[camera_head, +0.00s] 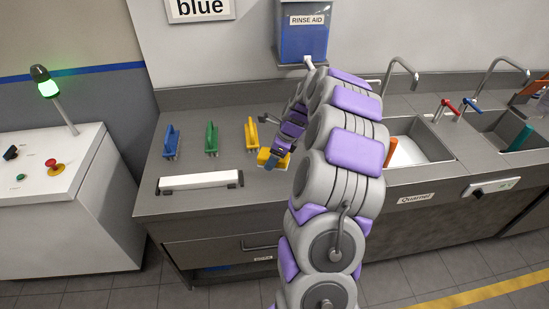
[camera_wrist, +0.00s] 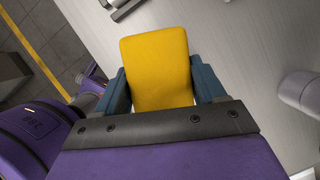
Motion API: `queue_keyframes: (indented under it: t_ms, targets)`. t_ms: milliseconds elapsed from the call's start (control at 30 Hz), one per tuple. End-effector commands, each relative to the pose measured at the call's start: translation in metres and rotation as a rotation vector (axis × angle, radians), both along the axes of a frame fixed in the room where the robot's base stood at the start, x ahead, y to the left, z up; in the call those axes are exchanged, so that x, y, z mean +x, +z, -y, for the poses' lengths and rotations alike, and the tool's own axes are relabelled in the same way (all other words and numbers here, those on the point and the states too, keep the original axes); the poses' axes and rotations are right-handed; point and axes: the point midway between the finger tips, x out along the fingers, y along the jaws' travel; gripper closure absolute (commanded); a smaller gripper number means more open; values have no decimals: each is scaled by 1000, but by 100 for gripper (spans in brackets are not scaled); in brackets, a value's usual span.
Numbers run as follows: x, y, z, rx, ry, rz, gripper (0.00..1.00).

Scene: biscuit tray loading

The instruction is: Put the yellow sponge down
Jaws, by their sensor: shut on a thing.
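The yellow sponge (camera_wrist: 158,68) is a rounded block between the two blue-grey fingers of my gripper (camera_wrist: 160,90) in the wrist view. The fingers press on its left and right sides. In the head view my gripper (camera_head: 273,161) is low over the grey counter (camera_head: 205,229), with the sponge (camera_head: 266,158) partly hidden behind it. I cannot tell whether the sponge touches the counter.
Blue (camera_head: 171,142), green (camera_head: 211,139) and yellow (camera_head: 251,134) handled brushes stand in a row left of my gripper. A white bar with dark ends (camera_head: 199,181) lies near the front edge. A rinse aid dispenser (camera_head: 303,40) hangs behind. Sinks (camera_head: 437,141) are to the right.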

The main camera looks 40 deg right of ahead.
Motion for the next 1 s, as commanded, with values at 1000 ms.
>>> queue_keyframes:
  t_ms: [1000]
  targets:
    - [0,-76,5,3,-2,1,22]
